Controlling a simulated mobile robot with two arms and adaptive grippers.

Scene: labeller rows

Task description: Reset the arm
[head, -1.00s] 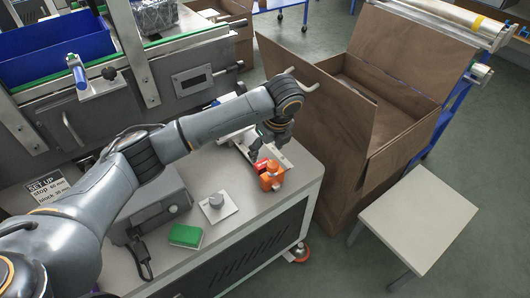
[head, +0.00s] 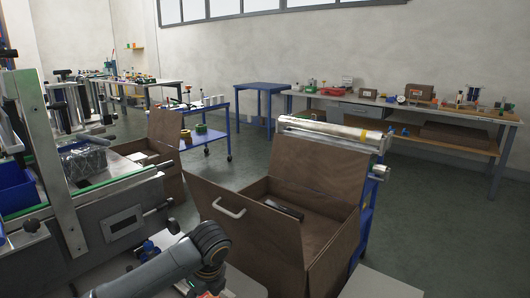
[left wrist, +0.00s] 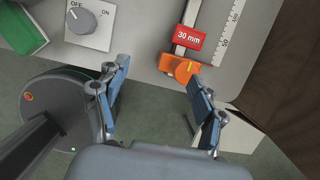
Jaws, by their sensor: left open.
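My left arm (head: 165,270) comes in along the bottom of the head view, and its gripper is mostly cut off by the lower edge. In the left wrist view my left gripper (left wrist: 157,75) is open, its two fingers apart and nothing held between them. An orange block with a knob (left wrist: 180,68) sits just past the right fingertip, at the bench edge. A red "30 mm" tag (left wrist: 190,38) is beside it on a rail, next to a white scale (left wrist: 230,35). My right gripper is not in view.
An OFF/ON dial (left wrist: 86,22) and a green block (left wrist: 20,28) are on the bench. A large open brown box (head: 285,215) stands right of the arm. A grey stool (head: 380,285) is at the bottom. Open floor (head: 440,220) lies farther right.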

